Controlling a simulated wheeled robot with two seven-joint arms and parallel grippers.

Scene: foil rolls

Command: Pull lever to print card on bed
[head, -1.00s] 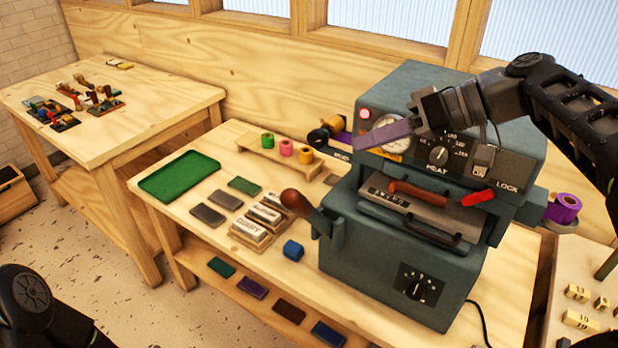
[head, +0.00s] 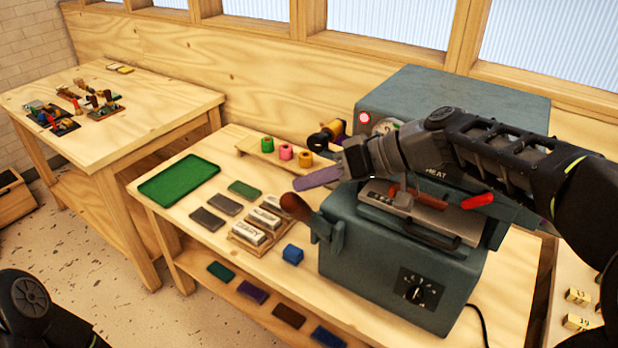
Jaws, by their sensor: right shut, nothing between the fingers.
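The grey-green foil press (head: 365,265) stands on the right of the table. Its lever, with a brown wooden handle (head: 296,206), sticks out from the press's left side and tilts up to the left. The bed (head: 452,221) is a metal plate at the front of the press, partly behind my right arm. I cannot make out a card on it. My right gripper (head: 318,177), with purple fingers, is shut and empty. In the picture it is just above the lever handle, apart from it. My left gripper is out of view.
A green tray (head: 180,182), flat cards (head: 207,219) and a rack of labelled blocks (head: 253,235) lie left of the press. A blue cube (head: 292,254) sits near the lever. Foil rolls (head: 286,152) stand behind. A red handle (head: 478,200) is on the press front.

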